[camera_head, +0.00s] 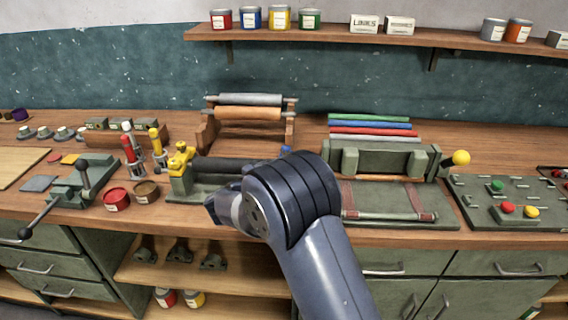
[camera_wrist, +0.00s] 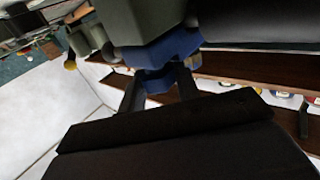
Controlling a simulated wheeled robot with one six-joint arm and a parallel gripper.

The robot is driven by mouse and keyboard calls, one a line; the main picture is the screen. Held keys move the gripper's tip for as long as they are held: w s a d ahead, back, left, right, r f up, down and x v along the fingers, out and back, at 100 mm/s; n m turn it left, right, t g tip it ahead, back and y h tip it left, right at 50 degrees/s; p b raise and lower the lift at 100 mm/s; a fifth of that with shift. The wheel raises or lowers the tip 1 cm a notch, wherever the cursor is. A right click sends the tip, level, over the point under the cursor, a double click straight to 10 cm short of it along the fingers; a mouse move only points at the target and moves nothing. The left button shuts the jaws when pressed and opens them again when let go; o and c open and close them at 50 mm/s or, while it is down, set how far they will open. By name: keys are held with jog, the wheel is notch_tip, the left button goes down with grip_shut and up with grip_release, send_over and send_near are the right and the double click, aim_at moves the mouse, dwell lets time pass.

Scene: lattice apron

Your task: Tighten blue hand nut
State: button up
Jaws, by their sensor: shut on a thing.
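The blue hand nut (camera_wrist: 165,50) sits against a grey-green block (camera_wrist: 140,20) in the wrist view. My gripper (camera_wrist: 158,76) is shut on the lower part of the nut, one dark finger on each side. In the head view, a small blue piece (camera_head: 286,150) shows just above my arm and looks like the top of this nut. My arm hides my fingers and most of the nut there. A yellow hand nut (camera_head: 180,157) tops the left end of a green fixture with dark rollers (camera_head: 222,167).
A green press with a yellow knob (camera_head: 461,158) stands to the right. Red and brown tins (camera_head: 117,199) and a green vise (camera_head: 85,180) are to the left. A rack of rolls (camera_head: 249,114) stands behind. A shelf (camera_head: 340,38) hangs above the bench.

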dwell(0.4)
jog(key=o, duration=0.9)
jog(key=shift+o, duration=0.2)
jog(key=b+v, duration=0.1)
jog(key=v, duration=0.9)
jog(key=shift+s+a+b, duration=0.2)
jog(key=shift+a+b, duration=0.1)
jog(key=shift+b, duration=0.05)
jog(key=p+x, duration=0.1)
jog(key=x, duration=0.9)
jog(key=shift+w+d+p, duration=0.25)
jog(key=shift+d+p, duration=0.1)
jog(key=shift+p, duration=0.05)
jog(key=shift+f, duration=0.1)
jog(key=shift+y+b, duration=0.3)
